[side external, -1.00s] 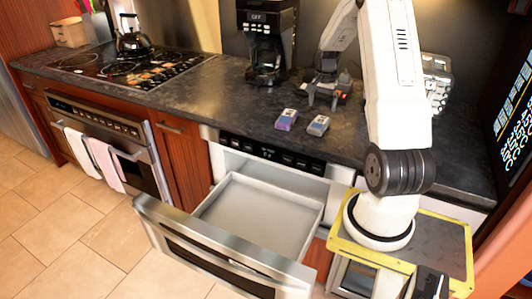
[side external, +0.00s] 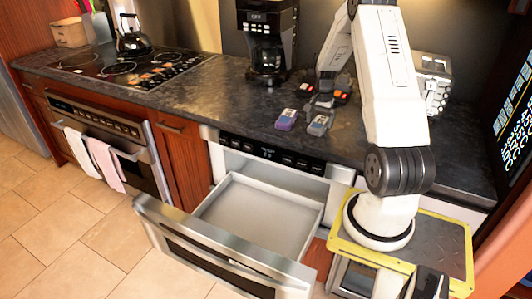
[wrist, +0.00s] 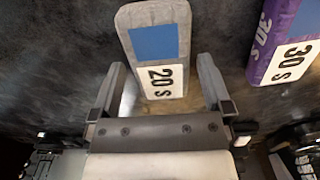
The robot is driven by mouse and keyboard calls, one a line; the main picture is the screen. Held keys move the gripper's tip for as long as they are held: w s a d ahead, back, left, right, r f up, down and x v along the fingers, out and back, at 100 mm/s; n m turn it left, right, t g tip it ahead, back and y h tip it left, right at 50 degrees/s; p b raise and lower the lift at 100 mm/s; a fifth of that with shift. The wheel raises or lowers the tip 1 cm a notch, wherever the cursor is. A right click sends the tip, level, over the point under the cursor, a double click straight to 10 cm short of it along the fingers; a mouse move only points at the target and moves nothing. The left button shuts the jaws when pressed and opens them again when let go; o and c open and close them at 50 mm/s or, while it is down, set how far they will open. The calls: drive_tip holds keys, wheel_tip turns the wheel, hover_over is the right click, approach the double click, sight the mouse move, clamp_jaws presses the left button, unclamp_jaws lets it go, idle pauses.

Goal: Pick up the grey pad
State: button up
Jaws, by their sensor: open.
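The grey pad (wrist: 155,45) lies on the dark countertop, with a blue square and a white "20 s" label on top. In the wrist view its near end sits between the two fingers of my gripper (wrist: 165,88), which are apart, one on each side. In the side view the grey pad (side external: 319,125) is at the counter's front part, and my gripper (side external: 326,105) is low just behind it and partly over it. A purple pad (wrist: 285,45) labelled "30 s" lies to its right in the wrist view; it also shows in the side view (side external: 286,119).
The microwave drawer (side external: 262,215) stands open and empty below the counter. The stovetop (side external: 130,65) is farther left. The counter left of the pads is clear.

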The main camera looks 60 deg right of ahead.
drive_tip(key=shift+f, duration=0.6)
drive_tip(key=c, duration=1.3)
drive_tip(key=shift+o, duration=0.2)
drive_tip(key=shift+r, duration=0.1)
drive_tip(key=shift+r, duration=0.7)
drive_tip(key=s+a+r, duration=0.9)
drive_tip(key=a+r, duration=0.1)
drive_tip(key=r, duration=0.1)
drive_tip(key=shift+a+r, duration=0.2)
drive_tip(key=shift+a, duration=0.15)
